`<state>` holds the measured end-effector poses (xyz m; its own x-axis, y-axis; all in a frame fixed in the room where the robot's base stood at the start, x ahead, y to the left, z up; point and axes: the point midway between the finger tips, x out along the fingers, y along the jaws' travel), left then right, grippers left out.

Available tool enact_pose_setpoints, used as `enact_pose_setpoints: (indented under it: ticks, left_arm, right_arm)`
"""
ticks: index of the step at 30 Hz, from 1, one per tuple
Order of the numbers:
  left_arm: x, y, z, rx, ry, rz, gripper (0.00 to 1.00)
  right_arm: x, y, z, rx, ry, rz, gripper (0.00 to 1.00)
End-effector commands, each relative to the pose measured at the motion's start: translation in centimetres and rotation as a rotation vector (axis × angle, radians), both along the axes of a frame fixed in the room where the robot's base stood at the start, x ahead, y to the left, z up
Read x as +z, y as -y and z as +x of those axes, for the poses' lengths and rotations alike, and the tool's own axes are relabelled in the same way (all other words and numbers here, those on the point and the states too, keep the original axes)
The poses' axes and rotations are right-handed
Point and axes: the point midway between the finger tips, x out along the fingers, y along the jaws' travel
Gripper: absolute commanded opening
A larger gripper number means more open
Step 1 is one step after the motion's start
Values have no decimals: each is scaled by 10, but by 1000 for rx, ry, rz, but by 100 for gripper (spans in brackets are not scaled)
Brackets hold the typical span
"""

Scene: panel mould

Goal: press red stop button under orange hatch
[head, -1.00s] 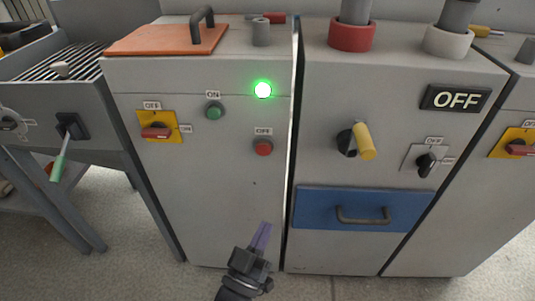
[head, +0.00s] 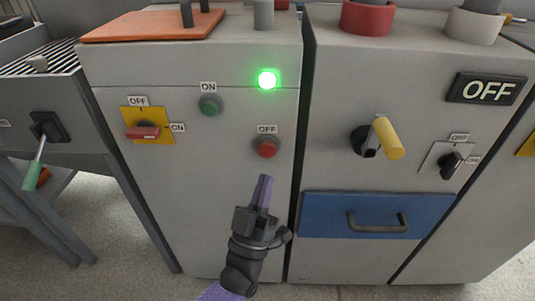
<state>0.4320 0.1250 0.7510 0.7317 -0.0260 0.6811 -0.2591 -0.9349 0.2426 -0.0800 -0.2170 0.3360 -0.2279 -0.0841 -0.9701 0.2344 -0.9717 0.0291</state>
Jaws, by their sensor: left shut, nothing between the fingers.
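The red stop button (head: 267,147) sits on the grey front of the left cabinet, under a small OFF label (head: 267,129). The orange hatch (head: 150,25) lies shut on top of the same cabinet, with a dark handle. A green ON button (head: 209,105) is up and left of the red button. A green lamp (head: 267,80) is lit above it. My left gripper (head: 263,180) is shut and empty, its fingers pointing up just below the red button. I see no contact with the button. My right gripper is not in view.
A red rotary switch (head: 143,133) on a yellow plate sits to the left. The right cabinet has a yellow-handled lever (head: 388,138), a black knob (head: 450,165) and a blue drawer (head: 375,215). A green-handled lever (head: 33,175) is far left.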

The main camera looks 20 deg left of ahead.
Motion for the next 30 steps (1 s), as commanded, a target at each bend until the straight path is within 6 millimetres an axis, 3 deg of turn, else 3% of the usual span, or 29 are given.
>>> enact_pose_setpoints:
  ticks: [6,12,30]
  left_arm:
    - [-4,-8,29,0,-1,-1,0]
    - [-2,-13,44,0,-2,0,0]
    - [0,-13,46,0,-1,-1,0]
  right_arm:
    - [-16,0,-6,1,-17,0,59]
    - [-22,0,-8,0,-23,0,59]
    - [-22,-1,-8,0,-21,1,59]
